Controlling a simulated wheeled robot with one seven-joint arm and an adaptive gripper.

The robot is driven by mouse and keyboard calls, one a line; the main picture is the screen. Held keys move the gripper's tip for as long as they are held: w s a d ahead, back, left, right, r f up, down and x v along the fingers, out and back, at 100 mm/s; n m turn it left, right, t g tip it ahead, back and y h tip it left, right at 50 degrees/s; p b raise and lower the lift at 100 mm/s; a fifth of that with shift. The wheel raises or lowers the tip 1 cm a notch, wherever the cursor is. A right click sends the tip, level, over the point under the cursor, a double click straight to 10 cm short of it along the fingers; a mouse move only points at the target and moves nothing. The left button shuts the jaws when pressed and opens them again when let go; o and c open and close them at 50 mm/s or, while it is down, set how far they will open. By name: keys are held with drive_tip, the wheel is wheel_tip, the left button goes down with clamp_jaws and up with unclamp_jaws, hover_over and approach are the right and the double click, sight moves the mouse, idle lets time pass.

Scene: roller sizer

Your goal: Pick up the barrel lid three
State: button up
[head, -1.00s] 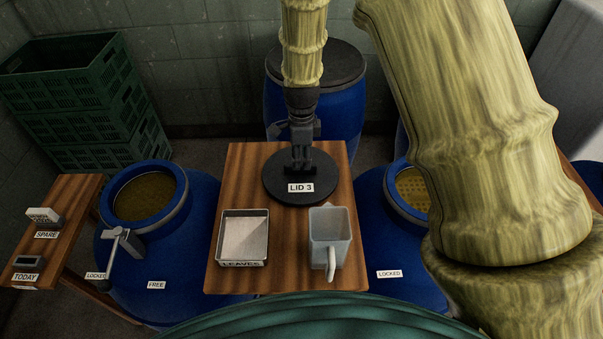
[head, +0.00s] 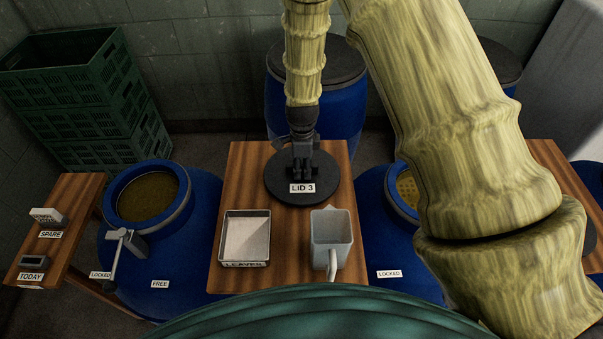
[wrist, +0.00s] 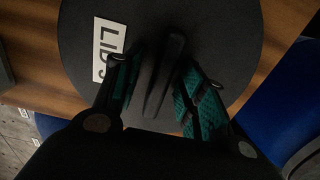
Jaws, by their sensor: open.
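Lid 3 (head: 334,186) is a flat, dark round lid with a white "LID 3" label, lying on the wooden table (head: 290,275). It also fills much of the wrist view (wrist: 225,40), where its raised bar handle (wrist: 164,75) stands in the middle. My gripper (head: 301,172) is low over the lid, pointing down. In the wrist view its two green-padded fingers (wrist: 157,95) are open, one on each side of the handle. A gap shows on the right of the handle; whether the left finger touches it I cannot tell.
Open blue barrels flank the table, the left (head: 190,245) with a clamp handle. Green crates (head: 85,95) are stacked back left.

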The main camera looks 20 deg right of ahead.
drive_tip(key=shift+s+r, duration=0.1)
drive_tip(key=shift+w+f, duration=0.2)
drive_tip(key=shift+f, duration=0.1)
drive_tip(key=shift+s, duration=0.1)
clamp_jaws()
